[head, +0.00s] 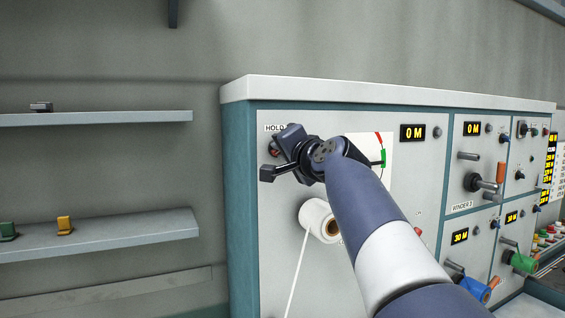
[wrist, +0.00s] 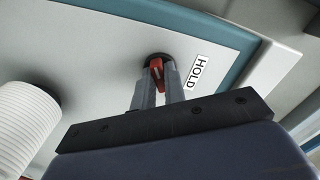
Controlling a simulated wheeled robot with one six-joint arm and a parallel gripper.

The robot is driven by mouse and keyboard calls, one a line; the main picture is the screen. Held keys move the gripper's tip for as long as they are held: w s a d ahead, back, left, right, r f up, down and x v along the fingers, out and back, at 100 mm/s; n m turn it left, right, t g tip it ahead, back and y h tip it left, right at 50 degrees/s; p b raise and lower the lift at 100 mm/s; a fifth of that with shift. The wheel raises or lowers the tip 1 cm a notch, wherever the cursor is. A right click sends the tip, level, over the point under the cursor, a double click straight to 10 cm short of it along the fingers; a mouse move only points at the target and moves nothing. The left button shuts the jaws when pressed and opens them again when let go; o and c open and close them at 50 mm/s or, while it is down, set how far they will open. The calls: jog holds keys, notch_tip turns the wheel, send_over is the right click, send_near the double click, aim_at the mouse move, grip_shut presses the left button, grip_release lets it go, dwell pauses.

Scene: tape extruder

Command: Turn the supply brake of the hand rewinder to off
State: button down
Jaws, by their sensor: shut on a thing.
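The supply brake is a small red knob (wrist: 157,72) on a round dark base, next to a label (wrist: 198,72) reading HOLD. My gripper (wrist: 159,82) is shut on this red knob, with a grey finger on each side of it. In the head view my gripper (head: 279,150) is at the upper left of the hand rewinder's pale panel (head: 275,225), just under the HOLD label (head: 275,128). The knob is mostly hidden there by the gripper.
A white roll (head: 316,220) with a hanging strip sits below my gripper; it also shows in the wrist view (wrist: 25,125). A white card (head: 368,150) with red and green marks is at the right, partly behind my arm. Wall shelves (head: 100,119) are at the left.

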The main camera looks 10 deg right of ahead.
jog(key=n+b, duration=0.6)
jog(key=n, duration=0.5)
jog(key=shift+f, duration=0.1)
jog(key=shift+n, duration=0.3)
dwell(0.3)
jog(key=c, duration=1.5)
grip_release()
jog(key=shift+o, duration=0.2)
jog(key=s+d+b, duration=0.2)
jog(key=s+b, duration=0.2)
jog(key=s, duration=0.6)
jog(key=shift+s, duration=0.3)
